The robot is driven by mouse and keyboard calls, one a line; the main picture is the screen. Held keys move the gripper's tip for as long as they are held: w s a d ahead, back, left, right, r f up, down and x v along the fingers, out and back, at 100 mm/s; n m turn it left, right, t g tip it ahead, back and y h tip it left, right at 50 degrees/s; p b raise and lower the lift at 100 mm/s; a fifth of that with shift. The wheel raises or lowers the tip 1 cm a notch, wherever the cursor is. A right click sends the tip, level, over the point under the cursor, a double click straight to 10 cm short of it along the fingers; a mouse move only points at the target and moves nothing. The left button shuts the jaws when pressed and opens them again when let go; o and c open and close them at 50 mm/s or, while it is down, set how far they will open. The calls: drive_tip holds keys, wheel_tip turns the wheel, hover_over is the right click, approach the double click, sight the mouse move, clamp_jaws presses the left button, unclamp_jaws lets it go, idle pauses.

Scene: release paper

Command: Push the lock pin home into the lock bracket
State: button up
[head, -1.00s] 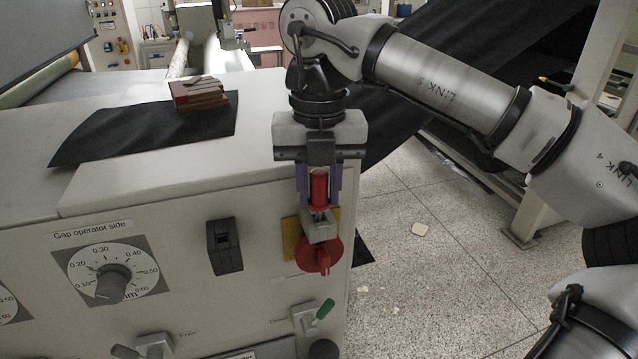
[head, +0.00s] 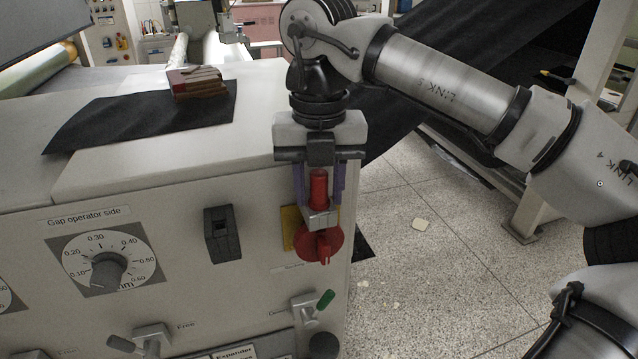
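The red lock pin (head: 318,188) stands upright, its lower end at the grey metal lock bracket (head: 319,217). How deep it sits in the bracket cannot be told. The bracket is on the front of the pale machine cabinet, above a red rotary handle (head: 320,244) and in front of a yellow plate (head: 289,228). My gripper (head: 319,188) points down over the pin. Its two purple fingers stand on either side, with a visible gap between each finger and the pin. The pin's top is close below the gripper body.
A black box-shaped fitting (head: 222,234) and a gap dial (head: 106,269) are on the cabinet front to the left. A green-tipped lever (head: 318,304) is below. Dark red blocks (head: 198,84) lie on a black sheet (head: 150,123) on the cabinet top. Open floor lies right.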

drive_tip(key=o, duration=0.3)
drive_tip(key=shift+r, duration=0.1)
drive_tip(key=shift+r+p, duration=1.45)
drive_tip(key=shift+r, duration=5.45)
drive_tip(key=shift+f, duration=0.1)
